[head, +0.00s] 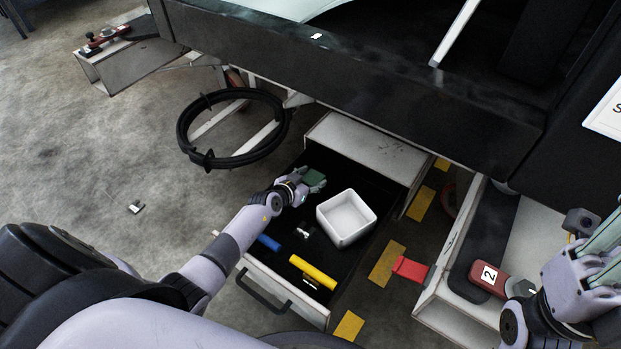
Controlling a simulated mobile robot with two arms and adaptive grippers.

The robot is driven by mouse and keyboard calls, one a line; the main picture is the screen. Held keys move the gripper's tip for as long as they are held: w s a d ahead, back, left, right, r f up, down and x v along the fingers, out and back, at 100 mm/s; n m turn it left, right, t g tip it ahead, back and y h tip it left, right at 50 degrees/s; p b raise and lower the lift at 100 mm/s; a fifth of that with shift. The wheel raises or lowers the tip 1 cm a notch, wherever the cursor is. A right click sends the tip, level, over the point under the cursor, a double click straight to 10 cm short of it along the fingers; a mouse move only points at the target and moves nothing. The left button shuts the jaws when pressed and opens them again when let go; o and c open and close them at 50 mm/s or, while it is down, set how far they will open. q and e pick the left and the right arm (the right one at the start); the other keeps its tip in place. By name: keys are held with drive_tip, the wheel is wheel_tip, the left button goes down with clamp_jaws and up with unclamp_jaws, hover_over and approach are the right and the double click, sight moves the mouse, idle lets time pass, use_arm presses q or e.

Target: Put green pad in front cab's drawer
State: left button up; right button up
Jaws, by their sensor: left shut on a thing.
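My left gripper (301,185) reaches over the open drawer (243,269). It is shut on the green pad (315,178), which shows at its fingertips above the dark drawer floor, left of and behind a white square bin. Whether the pad touches the drawer floor is hard to tell. The drawer is pulled out of a white cabinet (375,152). My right gripper (585,262) is at the right edge, above the right cabinet; its fingers are partly cut off by the frame, near pale green bars.
The drawer holds the white bin (347,217), a yellow cylinder (313,272), a blue cylinder (269,243) and small metal parts. A coiled black hose (232,128) hangs at the left. A red box marked 2 (488,277) lies on the right cabinet. A dark beam crosses above.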

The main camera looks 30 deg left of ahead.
use_arm(q)
drive_tip(key=o, duration=0.9)
drive_tip(key=shift+c, duration=0.2)
drive_tip(key=shift+o, duration=0.2)
drive_tip(key=shift+r, duration=0.15)
